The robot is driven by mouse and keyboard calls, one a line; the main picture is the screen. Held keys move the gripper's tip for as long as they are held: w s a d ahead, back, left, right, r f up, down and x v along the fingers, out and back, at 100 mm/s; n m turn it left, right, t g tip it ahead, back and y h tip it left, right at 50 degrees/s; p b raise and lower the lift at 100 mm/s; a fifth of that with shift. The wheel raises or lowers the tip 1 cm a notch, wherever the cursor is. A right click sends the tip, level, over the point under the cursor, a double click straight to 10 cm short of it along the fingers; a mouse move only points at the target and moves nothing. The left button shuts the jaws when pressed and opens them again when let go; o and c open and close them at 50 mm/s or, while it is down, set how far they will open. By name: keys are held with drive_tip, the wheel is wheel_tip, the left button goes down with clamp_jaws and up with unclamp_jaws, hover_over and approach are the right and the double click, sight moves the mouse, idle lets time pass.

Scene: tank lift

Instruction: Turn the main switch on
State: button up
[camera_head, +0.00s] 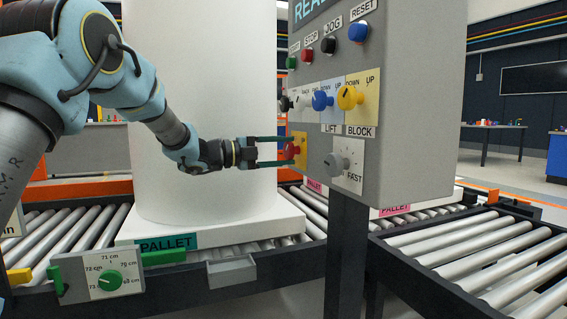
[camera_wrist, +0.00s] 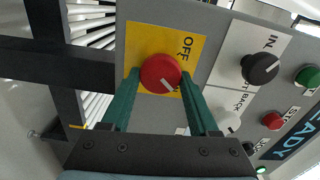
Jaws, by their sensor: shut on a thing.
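The main switch is a red knob (camera_wrist: 160,73) on a yellow plate (camera_wrist: 133,45) marked OFF, at the lower left of the grey control panel (camera_head: 412,105). In the head view the red knob (camera_head: 291,151) is partly covered by my fingers. My gripper (camera_head: 287,152) reaches it from the left, its green fingers shut on the knob's two sides. In the wrist view the knob's white mark points to the lower right, away from the OFF label. The lower right of the plate is hidden by a finger.
Close by on the panel are a black knob (camera_wrist: 261,68) and a white knob (camera_wrist: 228,121). A blue LIFT knob (camera_head: 322,100), yellow BLOCK knob (camera_head: 350,97) and grey FAST knob (camera_head: 337,165) stick out nearby. A white tank (camera_head: 205,95) stands behind my arm on a pallet (camera_head: 215,233).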

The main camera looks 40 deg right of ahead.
drive_tip(key=shift+f+m+b, duration=0.1)
drive_tip(key=shift+m+b, duration=0.35)
drive_tip(key=shift+m, duration=0.15)
drive_tip(key=o, duration=1.4)
drive_tip(key=shift+a, duration=0.1)
drive_tip(key=p+v, duration=0.1)
drive_tip(key=v, duration=0.9)
drive_tip(key=shift+w+a, duration=0.15)
drive_tip(key=shift+a, duration=0.2)
drive_tip(key=shift+w, duration=0.1)
